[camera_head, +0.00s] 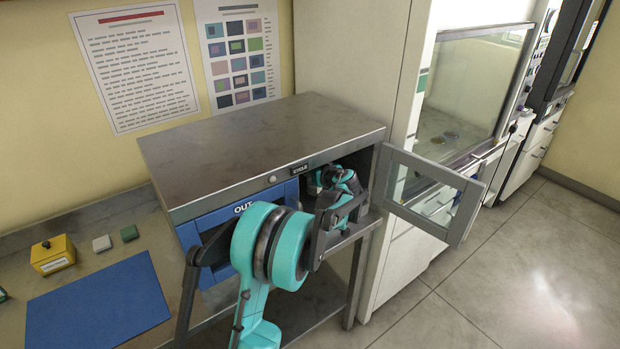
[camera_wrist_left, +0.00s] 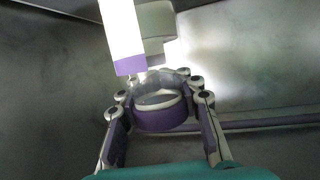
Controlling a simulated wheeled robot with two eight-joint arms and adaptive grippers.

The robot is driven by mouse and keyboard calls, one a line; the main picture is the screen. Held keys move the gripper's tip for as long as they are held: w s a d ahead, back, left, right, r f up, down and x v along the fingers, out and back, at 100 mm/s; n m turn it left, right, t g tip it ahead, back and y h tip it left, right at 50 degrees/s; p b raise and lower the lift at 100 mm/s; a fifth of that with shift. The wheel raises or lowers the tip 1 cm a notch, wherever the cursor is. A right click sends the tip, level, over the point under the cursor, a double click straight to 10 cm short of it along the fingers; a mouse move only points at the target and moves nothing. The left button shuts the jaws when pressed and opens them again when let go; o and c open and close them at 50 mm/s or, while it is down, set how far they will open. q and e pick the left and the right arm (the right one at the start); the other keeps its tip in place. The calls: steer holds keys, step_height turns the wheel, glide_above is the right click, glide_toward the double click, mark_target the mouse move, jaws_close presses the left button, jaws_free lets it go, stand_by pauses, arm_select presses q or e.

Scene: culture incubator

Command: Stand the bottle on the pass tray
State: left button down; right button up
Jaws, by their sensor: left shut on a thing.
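My left gripper (camera_head: 340,180) reaches through the open front of the metal cabinet, and its fingertips are hard to make out in the head view. In the left wrist view my left gripper (camera_wrist_left: 162,120) is shut on a round purple-banded thing (camera_wrist_left: 160,121), which looks like the bottle, with one finger on each side. Its full shape and base are hidden. A pass tray cannot be told apart from the grey metal interior. My right gripper is not in view.
The metal cabinet (camera_head: 250,140) has a blue panel (camera_head: 213,222) marked OUT and a glazed door (camera_head: 432,190) swung open at right. A blue mat (camera_head: 95,305) lies at left.

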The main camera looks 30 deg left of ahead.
arm_select(q)
step_height(320, 180, down, 4)
steer(key=shift+r+b, duration=0.25)
steer(key=shift+b, duration=0.6)
steer(key=shift+r, duration=0.1)
steer(key=c, duration=1)
jaws_free()
steer(key=shift+c, duration=0.2)
steer(key=p+v, duration=0.3)
steer(key=v, duration=0.9)
